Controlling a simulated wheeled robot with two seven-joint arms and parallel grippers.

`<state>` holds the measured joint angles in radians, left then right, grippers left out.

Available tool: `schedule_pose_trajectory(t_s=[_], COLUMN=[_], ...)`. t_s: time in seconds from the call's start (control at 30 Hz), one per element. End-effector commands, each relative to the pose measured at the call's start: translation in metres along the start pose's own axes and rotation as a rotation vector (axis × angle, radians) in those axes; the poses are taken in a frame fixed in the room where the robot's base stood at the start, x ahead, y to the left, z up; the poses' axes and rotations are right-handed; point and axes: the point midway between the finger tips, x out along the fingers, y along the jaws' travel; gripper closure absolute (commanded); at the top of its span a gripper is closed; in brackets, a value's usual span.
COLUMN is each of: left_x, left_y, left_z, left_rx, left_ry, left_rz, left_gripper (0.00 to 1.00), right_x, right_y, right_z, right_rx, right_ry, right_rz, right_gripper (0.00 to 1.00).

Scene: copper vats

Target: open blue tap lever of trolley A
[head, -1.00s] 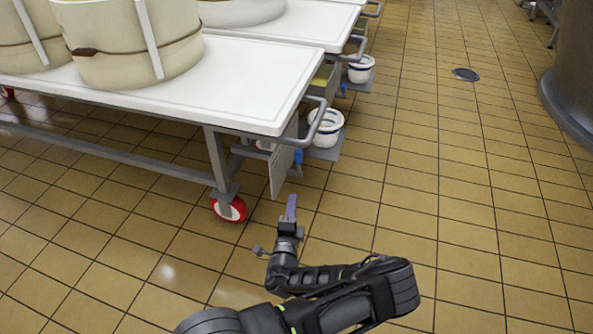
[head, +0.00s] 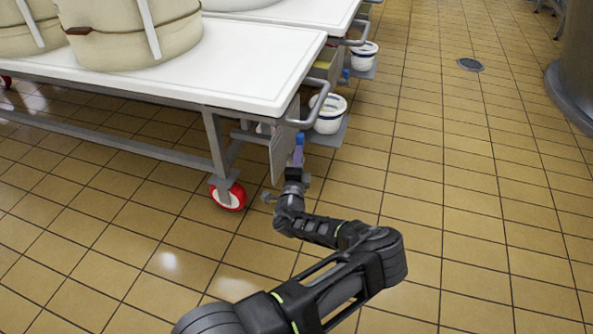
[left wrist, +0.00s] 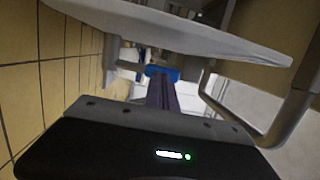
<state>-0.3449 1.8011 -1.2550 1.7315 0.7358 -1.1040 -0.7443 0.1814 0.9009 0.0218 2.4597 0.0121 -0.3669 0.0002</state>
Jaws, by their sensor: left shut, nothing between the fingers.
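The nearest trolley (head: 230,62) has a white top and a grey frame; I see no letter on it. The blue tap lever (left wrist: 163,72) shows in the left wrist view just beyond my fingertips. In the head view a small blue patch of it (head: 299,137) shows above the fingers, under the trolley's end. My left gripper (head: 298,152) has purple fingers, shut and empty, pointing at the lever; they also show in the left wrist view (left wrist: 161,90). I cannot tell whether they touch the lever. My right gripper is out of view.
A grey panel (head: 283,150) hangs left of my fingers, and a push handle (head: 309,112) juts out above. A white bucket (head: 328,114) stands on a low shelf behind. A red-rimmed wheel (head: 229,196) is at the left.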

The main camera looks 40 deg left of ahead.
Motion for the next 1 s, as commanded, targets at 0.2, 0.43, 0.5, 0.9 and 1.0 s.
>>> schedule_pose_trajectory(t_s=[0.2,0.43,0.5,0.9,1.0], left_x=[0.011,0.01,0.01,0.014,0.016], left_y=[0.0,0.0,-0.001,-0.014,-0.017], left_z=[0.0,0.0,0.0,0.0,0.0], left_rx=[0.001,0.001,0.001,0.03,0.046], left_ry=[0.0,0.0,0.0,-0.002,-0.002], left_rz=[0.001,0.001,0.002,0.152,0.243], left_gripper=[1.0,1.0,1.0,1.0,1.0], right_x=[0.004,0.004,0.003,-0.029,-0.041], right_y=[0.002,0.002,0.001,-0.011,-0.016], right_z=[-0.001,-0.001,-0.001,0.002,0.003], right_rx=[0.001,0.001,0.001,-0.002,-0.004], right_ry=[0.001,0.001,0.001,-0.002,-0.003], right_rz=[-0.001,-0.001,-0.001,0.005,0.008], right_gripper=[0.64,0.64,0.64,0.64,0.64])
